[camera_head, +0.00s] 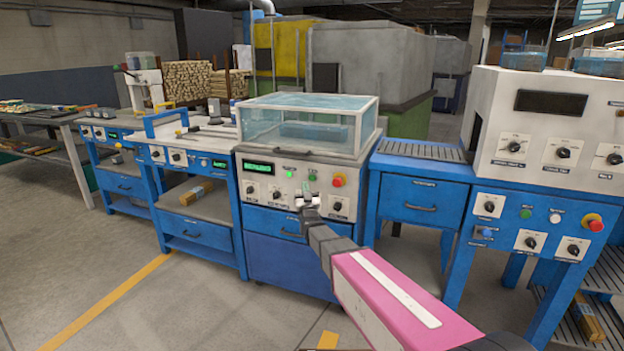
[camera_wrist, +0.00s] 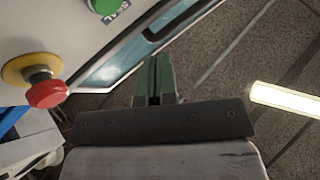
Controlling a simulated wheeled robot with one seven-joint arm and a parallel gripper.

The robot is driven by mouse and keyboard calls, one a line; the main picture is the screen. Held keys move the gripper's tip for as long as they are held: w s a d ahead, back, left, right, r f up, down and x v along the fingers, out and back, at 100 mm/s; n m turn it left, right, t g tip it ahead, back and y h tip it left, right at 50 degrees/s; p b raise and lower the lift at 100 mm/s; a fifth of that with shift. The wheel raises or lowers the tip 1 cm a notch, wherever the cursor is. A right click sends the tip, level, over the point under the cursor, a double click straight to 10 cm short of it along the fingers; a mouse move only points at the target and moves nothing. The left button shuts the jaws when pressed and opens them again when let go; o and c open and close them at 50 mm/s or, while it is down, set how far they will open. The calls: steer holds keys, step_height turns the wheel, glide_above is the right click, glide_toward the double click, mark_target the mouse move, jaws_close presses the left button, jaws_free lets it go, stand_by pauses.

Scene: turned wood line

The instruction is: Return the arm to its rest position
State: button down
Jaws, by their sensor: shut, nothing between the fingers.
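My gripper (camera_head: 307,200) is shut and empty at the end of my pink arm. In the head view it shows in front of the control panel of the middle blue machine (camera_head: 288,188), near that panel's buttons and knobs. I cannot tell whether it touches the panel. In the wrist view the gripper's green fingers (camera_wrist: 154,80) are together with nothing between them. A red emergency button (camera_wrist: 47,93) on a yellow base is at the left there, apart from the fingers. A green button (camera_wrist: 104,6) is at the top edge, beside a partly cut-off label.
The middle machine carries a clear box (camera_head: 310,125) on top. A roller conveyor (camera_head: 425,151) and a white machine (camera_head: 540,120) stand to the right. Blue workbenches (camera_head: 197,227) stand to the left. The floor (camera_head: 190,310) at front left is clear, with a yellow line.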

steer(key=s+d+f+g+h, duration=0.2)
steer(key=s+d+f+g, duration=0.3)
steer(key=d+f+g, duration=0.25)
steer(key=s+d+f+g+h, duration=0.1)
steer(key=s+d+f+g, duration=0.5)
steer(key=f, duration=0.3)
steer(key=s+d+f+g, duration=0.1)
steer(key=s+d+g, duration=0.2)
steer(key=s, duration=0.4)
steer(key=s+d+f+m+g+h, duration=0.1)
steer(key=s+d+f+g, duration=0.1)
steer(key=s, duration=0.4)
steer(key=s+d+f+m+g, duration=0.1)
steer(key=s+d+g, duration=0.4)
steer(key=s+g, duration=0.1)
steer(key=shift+s+f+h, duration=0.4)
steer(key=shift+s, duration=0.45)
steer(key=shift+d, duration=0.1)
